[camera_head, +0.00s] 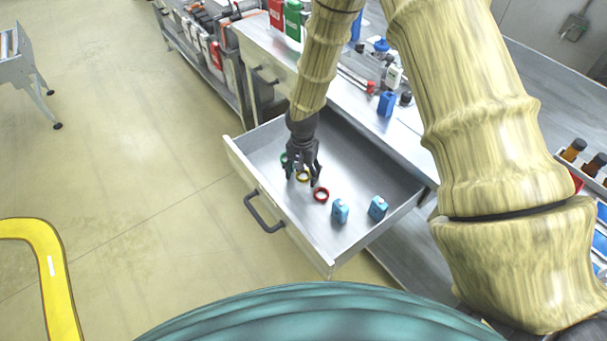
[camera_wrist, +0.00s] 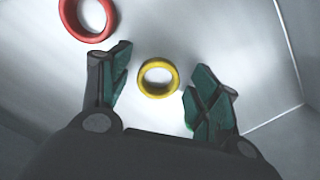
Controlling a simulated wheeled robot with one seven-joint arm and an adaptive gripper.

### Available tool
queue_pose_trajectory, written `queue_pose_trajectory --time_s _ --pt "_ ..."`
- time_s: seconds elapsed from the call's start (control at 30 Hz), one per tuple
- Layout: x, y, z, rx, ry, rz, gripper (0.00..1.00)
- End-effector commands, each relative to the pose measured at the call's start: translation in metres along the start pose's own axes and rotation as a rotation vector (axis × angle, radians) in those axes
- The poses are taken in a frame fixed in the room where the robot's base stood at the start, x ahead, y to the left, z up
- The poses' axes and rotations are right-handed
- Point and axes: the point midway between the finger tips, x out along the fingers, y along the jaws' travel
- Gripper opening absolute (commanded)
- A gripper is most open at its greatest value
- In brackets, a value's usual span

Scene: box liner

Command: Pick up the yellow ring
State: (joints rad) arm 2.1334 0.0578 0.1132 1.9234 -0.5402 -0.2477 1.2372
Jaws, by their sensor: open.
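The yellow ring (camera_wrist: 158,91) lies flat on the drawer floor and shows between my open fingertips in the wrist view. In the head view the yellow ring (camera_head: 303,179) is partly hidden behind my gripper's fingers. My gripper (camera_head: 302,172) points down into the open drawer, with its fingers on either side of the ring; it also shows in the wrist view (camera_wrist: 155,85). The fingers appear apart from the ring and hold nothing. The exact height above the drawer floor is hard to tell.
The open drawer (camera_head: 243,160) has walls around the ring. A red ring (camera_head: 321,195) lies close by, and a green ring (camera_head: 284,158) is partly hidden by my gripper. Two blue items (camera_head: 340,211) (camera_head: 378,208) stand further right. The workbench above holds bottles and tools.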

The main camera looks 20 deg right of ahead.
Motion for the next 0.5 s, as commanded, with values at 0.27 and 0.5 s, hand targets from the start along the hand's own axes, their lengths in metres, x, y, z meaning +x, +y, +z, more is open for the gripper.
queue_pose_trajectory --time_s 0.27,0.5 --pt "0.0001 0.0000 0.0000 0.000 0.000 0.000 0.46" --pt "0.0000 0.0001 0.0001 0.000 0.000 0.000 0.27"
